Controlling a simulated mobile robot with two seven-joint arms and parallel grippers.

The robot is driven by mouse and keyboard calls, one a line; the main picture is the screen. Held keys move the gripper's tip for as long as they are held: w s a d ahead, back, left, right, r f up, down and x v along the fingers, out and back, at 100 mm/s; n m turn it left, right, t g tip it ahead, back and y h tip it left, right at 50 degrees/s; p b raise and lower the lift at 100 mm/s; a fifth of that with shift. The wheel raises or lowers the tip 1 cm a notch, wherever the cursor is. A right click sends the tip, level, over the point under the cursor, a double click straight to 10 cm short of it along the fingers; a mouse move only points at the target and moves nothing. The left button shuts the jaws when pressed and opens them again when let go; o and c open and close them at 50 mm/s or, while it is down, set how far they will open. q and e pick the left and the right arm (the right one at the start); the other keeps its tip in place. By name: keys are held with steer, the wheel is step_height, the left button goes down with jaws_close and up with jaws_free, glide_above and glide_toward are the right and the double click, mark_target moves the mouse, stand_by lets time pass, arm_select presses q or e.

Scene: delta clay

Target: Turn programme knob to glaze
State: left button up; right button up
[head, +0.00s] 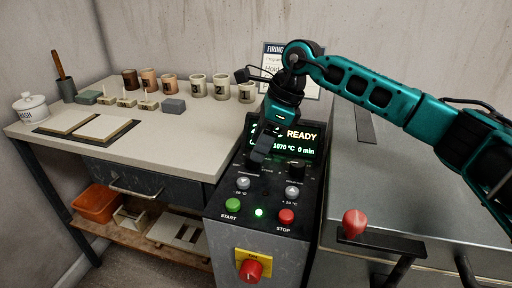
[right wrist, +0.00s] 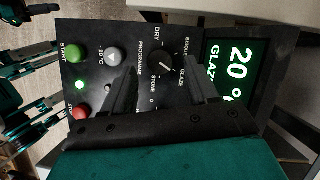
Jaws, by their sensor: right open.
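The programme knob (right wrist: 163,64) is round and black, on the dark control panel (right wrist: 95,32), with DRY, BISQUE, GLAZE and STONE printed around it. Its short white mark appears to point towards GLAZE. The lit display (right wrist: 228,75) shows letters reading GLAZ in the right wrist view; in the head view (head: 292,138) it shows READY. My right gripper (right wrist: 160,72) is open, its fingers on either side of the knob in view; I cannot tell whether they touch it. In the head view my right gripper (head: 257,158) largely hides this knob. My left gripper cannot be made out clearly.
A second black knob (head: 296,169) sits to the right. Below are grey temperature buttons, a green START button (head: 233,204), a red STOP button (head: 286,216) and a red switch (head: 251,270). A worktable (head: 200,128) with cups stands left. Teal and black parts of mine edge the wrist view.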

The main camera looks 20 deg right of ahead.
steer(key=p+v, duration=0.1)
steer(key=v, duration=0.9)
steer(key=shift+p, duration=0.35)
steer(key=shift+r, duration=0.1)
